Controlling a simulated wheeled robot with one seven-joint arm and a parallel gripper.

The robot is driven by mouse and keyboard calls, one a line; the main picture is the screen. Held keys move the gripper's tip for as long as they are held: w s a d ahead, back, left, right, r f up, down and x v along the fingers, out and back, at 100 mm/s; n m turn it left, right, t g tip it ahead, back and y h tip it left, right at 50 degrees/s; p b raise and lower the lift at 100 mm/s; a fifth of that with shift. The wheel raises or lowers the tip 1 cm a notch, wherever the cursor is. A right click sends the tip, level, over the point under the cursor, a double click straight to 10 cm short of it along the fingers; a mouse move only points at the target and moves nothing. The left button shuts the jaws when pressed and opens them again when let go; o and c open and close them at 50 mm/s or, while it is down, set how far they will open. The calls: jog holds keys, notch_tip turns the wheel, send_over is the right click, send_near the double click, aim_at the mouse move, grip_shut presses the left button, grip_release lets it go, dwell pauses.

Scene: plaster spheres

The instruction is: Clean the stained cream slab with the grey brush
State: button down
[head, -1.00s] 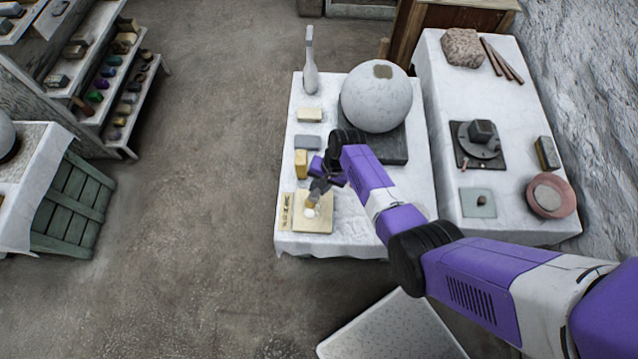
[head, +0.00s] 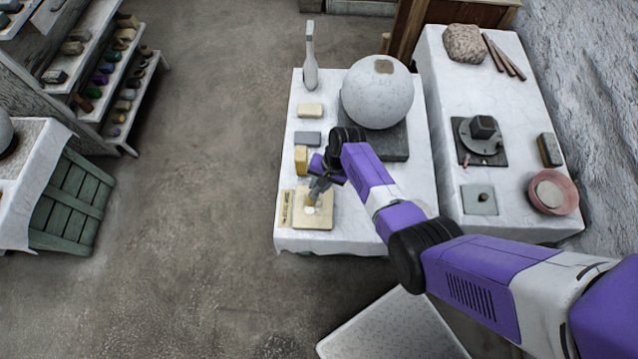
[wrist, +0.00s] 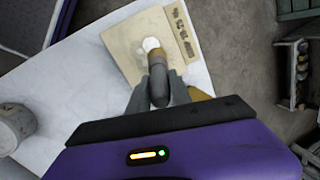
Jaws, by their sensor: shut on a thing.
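The cream slab (head: 325,221) lies flat near the front left corner of the white-covered table. It also shows in the wrist view (wrist: 128,40), with dark marks on a strip along one side. My gripper (head: 318,186) is shut on the grey brush (wrist: 158,86), which points down at the slab. The brush has a tan band and a pale tip over the slab's middle. The tip seems to touch the surface, but I cannot be sure. The tip and my fingers cover part of the slab, and I cannot make out a stain elsewhere on its face.
A yellow block (head: 301,160), a grey block (head: 307,138) and a cream block (head: 310,110) stand behind the slab. A large plaster sphere (head: 377,95) rests on a dark base (head: 398,140) to the right. The table's front right is clear.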

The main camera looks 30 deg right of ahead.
jog(key=shift+s+a+p, duration=0.15)
jog(key=shift+s+p, duration=0.05)
jog(key=shift+p, duration=0.15)
jog(key=shift+s+a+f, duration=0.1)
jog(key=shift+s+a, duration=0.2)
jog(key=shift+s, duration=0.1)
jog(key=shift+w, duration=0.1)
jog(key=shift+w+d+b, duration=0.85)
jog(key=shift+w+d, duration=0.05)
jog(key=shift+w, duration=0.25)
jog(key=shift+s, duration=0.1)
